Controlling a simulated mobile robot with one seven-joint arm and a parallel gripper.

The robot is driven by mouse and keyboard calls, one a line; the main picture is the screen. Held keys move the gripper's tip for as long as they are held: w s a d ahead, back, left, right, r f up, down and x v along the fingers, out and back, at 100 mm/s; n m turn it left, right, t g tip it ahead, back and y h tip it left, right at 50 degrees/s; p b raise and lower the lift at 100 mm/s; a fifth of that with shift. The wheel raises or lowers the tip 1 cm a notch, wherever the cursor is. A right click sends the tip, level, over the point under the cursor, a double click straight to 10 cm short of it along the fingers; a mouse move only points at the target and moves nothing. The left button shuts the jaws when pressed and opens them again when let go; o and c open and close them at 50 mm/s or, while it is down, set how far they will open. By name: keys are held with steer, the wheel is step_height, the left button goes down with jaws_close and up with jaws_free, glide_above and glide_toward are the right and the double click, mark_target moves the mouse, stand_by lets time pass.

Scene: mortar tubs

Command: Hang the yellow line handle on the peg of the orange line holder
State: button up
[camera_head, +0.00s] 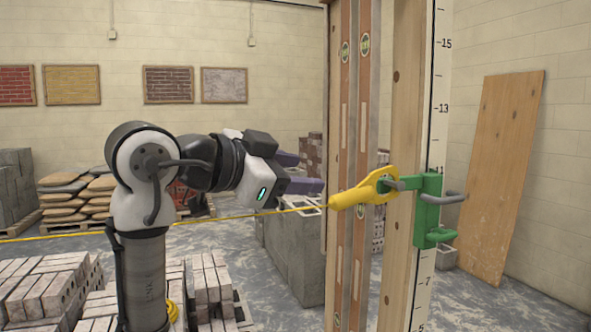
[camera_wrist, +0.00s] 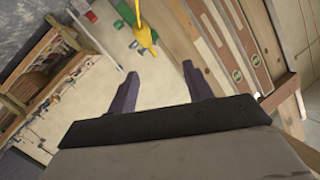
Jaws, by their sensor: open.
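The yellow line handle (camera_head: 350,197) is at the timber post, with its ring around or against the peg of a green line holder (camera_head: 428,212); I cannot tell exactly how it sits. A taut yellow line runs left from the handle. My gripper (camera_head: 310,172) is open and empty, left of the handle and apart from it. In the wrist view, the yellow handle (camera_wrist: 146,36) is beyond the two dark fingers (camera_wrist: 160,72), with green parts (camera_wrist: 125,12) beside it. No orange line holder is recognisable in either view.
A timber post (camera_head: 402,150) with a marked staff and long levels (camera_head: 350,130) stands right of my gripper. Grey blocks (camera_head: 290,255) are stacked behind and below it. Brick stacks (camera_head: 45,285) are at lower left. A board (camera_head: 505,170) leans on the right wall.

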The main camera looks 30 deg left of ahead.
mark_target(352, 193)
steer(key=shift+m+g, duration=0.4)
steer(key=shift+g, duration=0.5)
steer(key=p+x, duration=0.1)
steer(key=x, duration=0.3)
steer(key=p+x, duration=0.2)
steer(key=x, duration=0.3)
steer(key=f+p+x, duration=0.1)
steer(key=x, duration=0.3)
steer(key=shift+s+d+f, duration=0.1)
steer(key=shift+s+d, duration=0.05)
steer(key=shift+d, duration=0.35)
steer(key=c, duration=1.1)
steer(key=shift+d, duration=0.1)
steer(key=shift+w+d, duration=0.3)
steer(key=shift+w, duration=0.2)
